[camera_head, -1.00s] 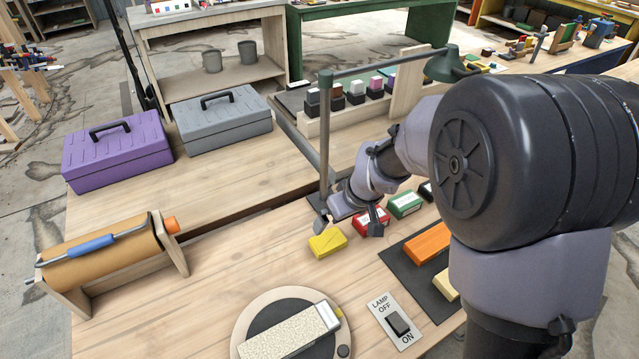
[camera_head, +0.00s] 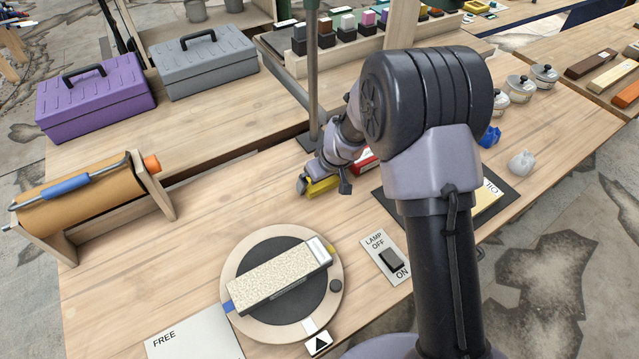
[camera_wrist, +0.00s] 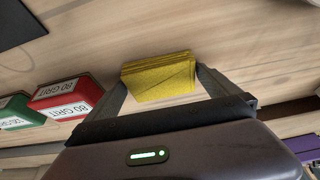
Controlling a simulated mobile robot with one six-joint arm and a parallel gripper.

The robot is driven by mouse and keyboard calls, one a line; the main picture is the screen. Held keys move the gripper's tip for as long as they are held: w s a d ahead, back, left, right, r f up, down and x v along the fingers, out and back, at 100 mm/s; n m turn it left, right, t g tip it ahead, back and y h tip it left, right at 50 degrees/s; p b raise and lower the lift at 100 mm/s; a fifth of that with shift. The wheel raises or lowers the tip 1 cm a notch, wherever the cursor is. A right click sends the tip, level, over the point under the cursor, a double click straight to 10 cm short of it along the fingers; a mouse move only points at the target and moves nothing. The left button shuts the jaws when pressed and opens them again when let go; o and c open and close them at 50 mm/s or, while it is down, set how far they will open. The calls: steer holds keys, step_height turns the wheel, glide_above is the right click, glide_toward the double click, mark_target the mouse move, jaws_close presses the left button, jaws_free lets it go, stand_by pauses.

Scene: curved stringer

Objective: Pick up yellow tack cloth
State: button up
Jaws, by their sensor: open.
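The yellow tack cloth (camera_wrist: 160,78) is a folded stack lying on the wooden bench. In the wrist view it sits between the two spread fingers of my gripper (camera_wrist: 163,88). The gripper is open, and I cannot tell whether either finger touches the cloth. In the head view the cloth (camera_head: 320,187) is partly hidden behind my gripper (camera_head: 324,186), which is low over the bench.
A red 80 grit box (camera_wrist: 68,97) and a green box (camera_wrist: 17,112) stand beside the cloth. A lamp post (camera_head: 312,80) rises behind it. A round turntable (camera_head: 237,308) with a pale block and a lamp switch plate (camera_head: 377,243) are in front.

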steer(key=shift+r, duration=0.1)
steer(key=c, duration=1.1)
steer(key=shift+r+p, duration=0.3)
steer(key=shift+r, duration=0.2)
step_height(320, 180, up, 2)
steer(key=shift+r+p, duration=0.25)
steer(key=shift+p, duration=0.45)
steer(key=s+d+b, duration=0.1)
steer(key=s+d, duration=0.1)
steer(key=s, duration=0.2)
steer(key=s+d+r+b, duration=0.1)
steer(key=s+d+b, duration=0.1)
steer(key=s, duration=0.3)
steer(key=s+d+b, duration=0.2)
steer(key=s+d, duration=0.2)
steer(key=shift+s+d+r, duration=0.15)
steer(key=shift+s+r, duration=0.1)
steer(key=shift+s, duration=0.1)
